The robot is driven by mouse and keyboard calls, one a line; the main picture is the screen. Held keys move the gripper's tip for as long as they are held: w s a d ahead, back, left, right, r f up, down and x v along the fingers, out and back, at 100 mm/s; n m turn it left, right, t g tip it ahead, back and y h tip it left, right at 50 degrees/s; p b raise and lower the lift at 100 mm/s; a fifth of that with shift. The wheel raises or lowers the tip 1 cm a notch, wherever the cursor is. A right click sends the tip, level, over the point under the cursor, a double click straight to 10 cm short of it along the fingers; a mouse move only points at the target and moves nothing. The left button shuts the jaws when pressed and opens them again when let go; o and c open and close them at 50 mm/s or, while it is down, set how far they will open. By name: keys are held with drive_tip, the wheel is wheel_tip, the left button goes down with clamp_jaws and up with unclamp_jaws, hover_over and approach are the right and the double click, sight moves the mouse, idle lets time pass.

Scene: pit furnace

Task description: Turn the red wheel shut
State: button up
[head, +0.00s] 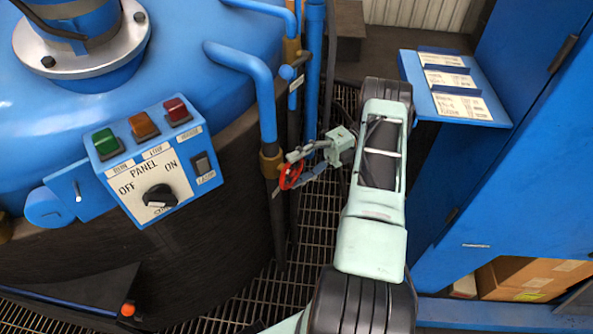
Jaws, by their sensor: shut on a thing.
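The red wheel (291,175) is a small ring-shaped handle in the head view, left of my arm. It sits beside a vertical pipe with a brass-coloured fitting (271,162), below a bent blue pipe (258,85). My gripper (298,168) reaches in from the right and its fingers are shut on the wheel's rim. The fingers hide part of the wheel. How far the wheel is turned cannot be told.
A blue control panel (150,165) with green, orange and red buttons and a black knob stands left, on the large blue furnace. More blue pipes (314,70) run behind the wheel. A blue shelf with labels (455,88) and blue cabinet are at right. Grating covers the floor.

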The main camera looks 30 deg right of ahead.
drive_tip(key=shift+w, duration=0.1)
drive_tip(key=o, duration=1.2)
drive_tip(key=shift+c, duration=0.2)
drive_tip(key=shift+r+p, duration=0.15)
drive_tip(key=shift+p, duration=0.2)
